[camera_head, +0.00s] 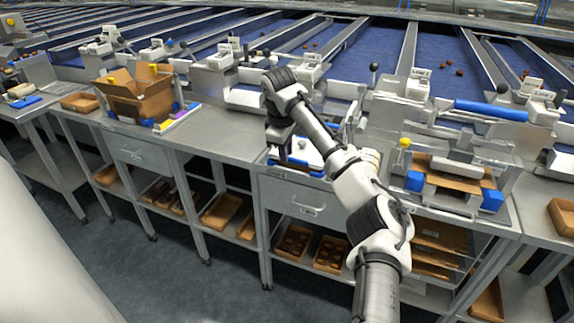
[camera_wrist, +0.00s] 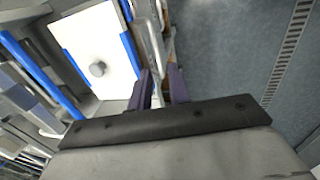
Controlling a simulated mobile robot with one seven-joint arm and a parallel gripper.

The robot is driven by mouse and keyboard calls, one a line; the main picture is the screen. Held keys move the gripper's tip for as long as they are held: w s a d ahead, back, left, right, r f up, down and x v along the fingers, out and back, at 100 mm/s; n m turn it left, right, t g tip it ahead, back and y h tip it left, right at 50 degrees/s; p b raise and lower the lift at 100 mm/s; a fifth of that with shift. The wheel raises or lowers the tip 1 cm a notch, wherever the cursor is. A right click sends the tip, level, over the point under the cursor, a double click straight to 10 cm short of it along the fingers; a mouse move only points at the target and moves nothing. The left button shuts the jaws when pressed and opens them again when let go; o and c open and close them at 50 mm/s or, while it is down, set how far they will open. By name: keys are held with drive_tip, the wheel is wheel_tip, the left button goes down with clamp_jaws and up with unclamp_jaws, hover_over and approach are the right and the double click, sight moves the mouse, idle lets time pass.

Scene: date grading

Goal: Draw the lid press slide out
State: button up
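A white plate (camera_wrist: 100,58) with a round grey knob (camera_wrist: 98,69) lies between blue side strips in the wrist view. In the head view a white plate with blue edges (camera_head: 303,153) lies on the bench below my wrist. I cannot tell for sure which part is the lid press slide. A grey drawer front (camera_head: 290,199) with a bar handle (camera_head: 307,209) is under this bench top. My gripper (camera_wrist: 161,72) points down beside the plate at the bench's front edge, fingers apart. A pale metal bar (camera_wrist: 154,35) shows just beyond the fingertips; contact is unclear. My arm partly hides the station in the head view.
An open cardboard box (camera_head: 139,98) stands on the bench at left. A station with blue corner blocks (camera_head: 415,181) and cardboard is at right. Shelves below hold brown trays (camera_head: 293,242). The floor (camera_head: 170,270) in front is clear.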

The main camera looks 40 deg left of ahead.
wheel_tip(320, 180, up, 8)
drive_tip(key=s, duration=0.1)
drive_tip(key=shift+s+d+b, duration=0.15)
drive_tip(key=shift+s+b, duration=0.1)
drive_tip(key=shift+b, duration=0.05)
drive_tip(key=shift+f, duration=0.1)
